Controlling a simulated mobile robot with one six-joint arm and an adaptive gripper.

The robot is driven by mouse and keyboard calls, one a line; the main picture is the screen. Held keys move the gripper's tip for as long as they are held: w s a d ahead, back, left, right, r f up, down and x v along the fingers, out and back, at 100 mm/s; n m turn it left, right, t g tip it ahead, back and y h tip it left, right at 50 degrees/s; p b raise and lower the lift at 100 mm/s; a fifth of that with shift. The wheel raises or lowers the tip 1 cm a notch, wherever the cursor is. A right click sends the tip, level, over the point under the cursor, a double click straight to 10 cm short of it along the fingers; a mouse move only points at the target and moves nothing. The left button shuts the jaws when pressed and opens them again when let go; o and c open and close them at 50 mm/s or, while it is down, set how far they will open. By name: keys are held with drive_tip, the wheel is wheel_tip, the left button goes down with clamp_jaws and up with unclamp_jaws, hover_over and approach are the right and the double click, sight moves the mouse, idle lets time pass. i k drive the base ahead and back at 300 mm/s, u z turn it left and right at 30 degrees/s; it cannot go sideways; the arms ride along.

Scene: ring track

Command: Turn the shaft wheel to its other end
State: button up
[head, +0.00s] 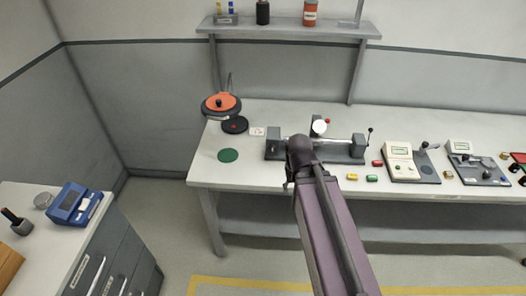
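A bench fixture (345,158) with a dark base and grey end blocks stands on the long workbench, partly hidden behind my arm. A pale round wheel (319,127) with a small red knob shows at its back, above the bar. A lever with a black ball (369,131) stands at its right end. I cannot tell for sure which of these is the shaft wheel. My arm reaches in from the bottom. My gripper (289,184) is mostly hidden by the arm's end, in front of the fixture's left half in the picture. Its fingers and any contact cannot be made out.
The workbench (240,178) holds an orange disc (220,104) with a black knob, a black disc (235,125) and a green disc (228,155) at left. Small coloured blocks and lever devices (399,162) stand at right. A drawer cabinet (45,200) stands at lower left.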

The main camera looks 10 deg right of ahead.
sight(272, 149)
drive_tip(key=u, duration=0.2)
drive_tip(key=k, duration=1.6)
drive_tip(key=z, duration=0.45)
drive_tip(key=i, duration=1)
drive_tip(key=z, duration=0.05)
